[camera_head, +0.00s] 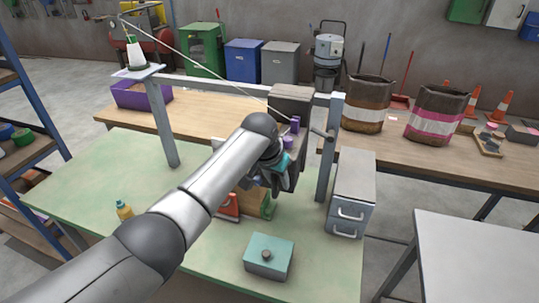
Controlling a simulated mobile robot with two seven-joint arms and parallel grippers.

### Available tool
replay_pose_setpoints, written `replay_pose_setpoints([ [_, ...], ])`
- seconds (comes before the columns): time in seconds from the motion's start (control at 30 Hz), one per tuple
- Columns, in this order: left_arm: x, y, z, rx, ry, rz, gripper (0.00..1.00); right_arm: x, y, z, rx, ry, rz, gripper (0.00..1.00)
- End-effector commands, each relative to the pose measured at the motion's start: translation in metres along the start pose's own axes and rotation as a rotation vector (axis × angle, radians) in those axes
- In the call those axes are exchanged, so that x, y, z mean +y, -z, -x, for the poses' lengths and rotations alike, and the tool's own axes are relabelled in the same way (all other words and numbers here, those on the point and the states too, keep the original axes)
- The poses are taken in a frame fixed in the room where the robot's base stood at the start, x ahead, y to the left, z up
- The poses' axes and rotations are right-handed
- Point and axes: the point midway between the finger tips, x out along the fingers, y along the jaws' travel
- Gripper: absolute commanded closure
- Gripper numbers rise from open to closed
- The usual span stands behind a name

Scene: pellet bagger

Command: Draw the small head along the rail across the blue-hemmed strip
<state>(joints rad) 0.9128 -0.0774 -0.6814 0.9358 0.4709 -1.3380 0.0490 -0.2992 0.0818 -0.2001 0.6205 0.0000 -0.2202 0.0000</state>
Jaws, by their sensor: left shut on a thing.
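My left gripper (280,176) is at the middle of the picture, over the green table, below the grey rail (240,90). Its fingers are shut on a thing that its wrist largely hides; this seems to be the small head. Small purple parts (295,125) show just above the wrist, in front of a dark grey box (292,100). The rail runs across between two grey posts. I cannot make out the blue-hemmed strip; my arm and gripper cover the area beneath. My right gripper is not in view.
On the green table (85,185) are a teal box with a knob (268,257), a yellow bottle (124,210), an orange-red item (229,206) and grey drawers (352,190). The right post (328,150) stands close to the gripper.

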Motion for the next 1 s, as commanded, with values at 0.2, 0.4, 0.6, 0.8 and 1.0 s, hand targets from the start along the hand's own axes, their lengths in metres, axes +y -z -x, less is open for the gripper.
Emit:
replay_pose_setpoints([
  [0.2, 0.003, 0.003, 0.032, 0.01, -0.007, -0.003, 0.68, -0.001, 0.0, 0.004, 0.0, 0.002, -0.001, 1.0],
  [0.4, 0.002, 0.003, 0.063, 0.01, -0.006, -0.004, 0.68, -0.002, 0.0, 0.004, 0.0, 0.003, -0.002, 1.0],
  [0.6, 0.001, 0.001, 0.094, 0.006, -0.003, -0.002, 0.68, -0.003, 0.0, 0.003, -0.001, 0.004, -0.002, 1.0],
  [0.8, 0.0, 0.0, 0.114, 0.003, -0.002, -0.001, 0.68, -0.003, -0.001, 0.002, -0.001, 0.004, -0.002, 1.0],
  [1.0, 0.0, -0.001, 0.118, 0.001, -0.002, 0.0, 0.68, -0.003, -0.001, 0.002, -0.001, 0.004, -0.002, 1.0],
])
